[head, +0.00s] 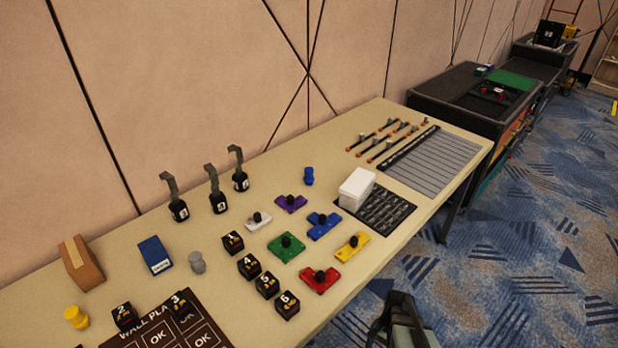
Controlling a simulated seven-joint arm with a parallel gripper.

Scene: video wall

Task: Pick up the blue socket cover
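The blue socket cover appears to be the flat blue piece with a black knob (323,231). It lies on the beige table (235,325), between the green piece (286,251) and the white box. My gripper (402,304) appears dark and partly cut off at the bottom edge, over the carpet in front of the table. It is well apart from the blue piece. Whether its fingers are open or shut does not show clearly.
Purple (290,204), white (258,220), yellow (353,246) and red (320,281) knobbed pieces lie around it. A white box (356,188) stands on a black grid. Numbered black cubes (249,266) stand to the left. A blue cylinder (309,176) stands behind.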

